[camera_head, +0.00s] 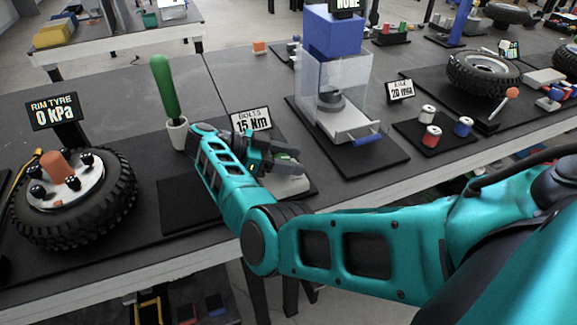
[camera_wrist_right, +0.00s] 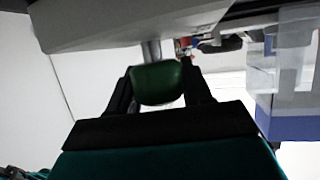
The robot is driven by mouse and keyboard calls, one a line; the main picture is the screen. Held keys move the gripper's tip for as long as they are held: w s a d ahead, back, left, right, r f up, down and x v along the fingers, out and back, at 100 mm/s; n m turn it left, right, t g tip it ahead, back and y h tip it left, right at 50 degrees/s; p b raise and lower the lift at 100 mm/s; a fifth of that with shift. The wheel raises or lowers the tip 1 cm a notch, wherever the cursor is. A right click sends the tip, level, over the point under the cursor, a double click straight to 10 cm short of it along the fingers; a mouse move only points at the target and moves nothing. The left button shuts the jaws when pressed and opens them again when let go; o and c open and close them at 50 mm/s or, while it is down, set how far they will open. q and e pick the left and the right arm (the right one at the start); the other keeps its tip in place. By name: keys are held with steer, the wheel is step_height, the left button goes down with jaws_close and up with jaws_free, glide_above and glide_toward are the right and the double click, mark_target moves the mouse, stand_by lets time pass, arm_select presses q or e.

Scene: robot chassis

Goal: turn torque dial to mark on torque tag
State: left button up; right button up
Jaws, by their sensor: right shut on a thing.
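The torque tag (camera_head: 251,119), reading "BOLTS 15 Nm", stands on the bench just behind my right gripper (camera_head: 279,157). A light grey block (camera_head: 287,185) sits on a black mat below and beside this gripper. In the right wrist view, my right gripper (camera_wrist_right: 158,88) is shut on a dark green knob (camera_wrist_right: 156,83), which I take to be the torque dial. A metal shaft (camera_wrist_right: 151,50) joins the knob to a pale grey body (camera_wrist_right: 130,20). The dial's face and marks are hidden in both views. My left gripper is out of view.
A green-handled tool (camera_head: 164,88) stands in a white cup (camera_head: 177,132) left of my right arm. A tyre (camera_head: 118,196) lies at the left. A clear-walled blue device (camera_head: 333,38) stands to the right. An empty part of the black mat (camera_head: 180,205) lies left of the forearm.

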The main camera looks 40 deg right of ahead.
steer(key=shift+f+m+g+y+b, duration=0.15)
steer(key=shift+m+g+y+b, duration=0.25)
steer(key=shift+m+g+b, duration=0.15)
steer(key=shift+s+a+m+g+y+b, duration=0.1)
steer(key=shift+s+m+g+y+b, duration=0.05)
steer(key=shift+m+g+y+b, duration=0.45)
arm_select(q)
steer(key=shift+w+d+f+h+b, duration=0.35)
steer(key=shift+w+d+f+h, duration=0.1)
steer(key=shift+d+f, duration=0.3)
arm_select(e)
steer(key=shift+m+g, duration=0.25)
steer(key=shift+m, duration=0.1)
arm_select(q)
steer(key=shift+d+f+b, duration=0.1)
steer(key=shift+b, duration=0.2)
arm_select(e)
steer(key=shift+s+r+m+g+y, duration=0.15)
steer(key=shift+r+m+g+y, duration=0.05)
steer(key=shift+m+g+y, duration=0.2)
steer(key=o, duration=0.9)
steer(key=shift+o, duration=0.2)
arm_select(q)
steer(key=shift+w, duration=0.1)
